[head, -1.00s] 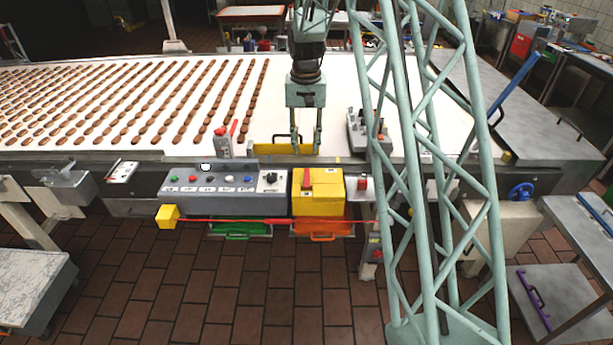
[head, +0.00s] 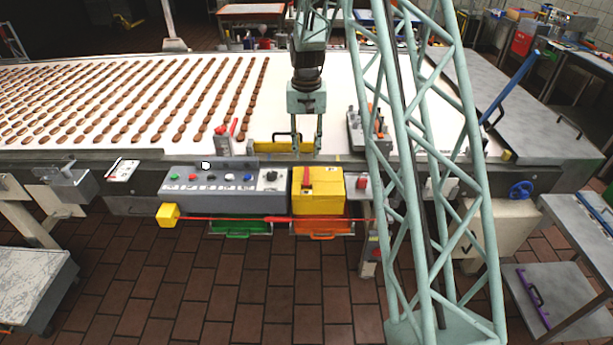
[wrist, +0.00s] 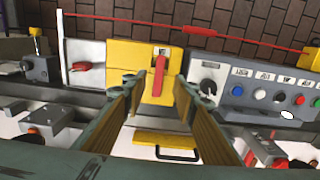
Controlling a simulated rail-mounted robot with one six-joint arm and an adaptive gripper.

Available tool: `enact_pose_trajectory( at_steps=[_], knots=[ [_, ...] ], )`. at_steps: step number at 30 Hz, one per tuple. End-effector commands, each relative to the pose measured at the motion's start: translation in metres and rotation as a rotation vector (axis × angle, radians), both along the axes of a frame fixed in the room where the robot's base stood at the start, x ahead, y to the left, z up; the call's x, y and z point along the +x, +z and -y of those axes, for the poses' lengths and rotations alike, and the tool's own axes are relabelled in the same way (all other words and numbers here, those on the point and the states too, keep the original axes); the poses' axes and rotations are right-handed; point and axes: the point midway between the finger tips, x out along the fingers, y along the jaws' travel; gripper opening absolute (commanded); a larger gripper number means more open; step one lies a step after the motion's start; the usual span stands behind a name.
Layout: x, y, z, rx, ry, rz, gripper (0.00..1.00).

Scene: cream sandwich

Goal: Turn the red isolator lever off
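The red isolator lever (head: 306,176) stands upright on the front of a yellow box (head: 331,187) at the conveyor's near edge. In the wrist view the lever (wrist: 159,76) shows on the yellow box (wrist: 122,58), ahead of and between my fingers. My gripper (head: 307,149) hangs just behind and above the box, pointing down. In the wrist view my gripper (wrist: 160,88) has its fingers wide apart with nothing held. The lever looks clear of both fingers; the exact gap cannot be told.
A grey button panel (head: 215,182) adjoins the box's left side. A yellow plate with a black handle (head: 270,145) lies behind the box. A red bar (head: 240,218) runs below. Another red lever (head: 234,127) stands to the left. Green (head: 240,229) and orange (head: 320,228) bins hang below.

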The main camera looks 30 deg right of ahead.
Motion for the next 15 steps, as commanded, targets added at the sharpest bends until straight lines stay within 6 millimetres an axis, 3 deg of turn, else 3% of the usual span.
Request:
enact_pose_trajectory(
  at_steps=[15],
  knots=[
    [-0.001, -0.060, 0.000, 0.000, 0.000, -0.001, 0.26]
  ],
)
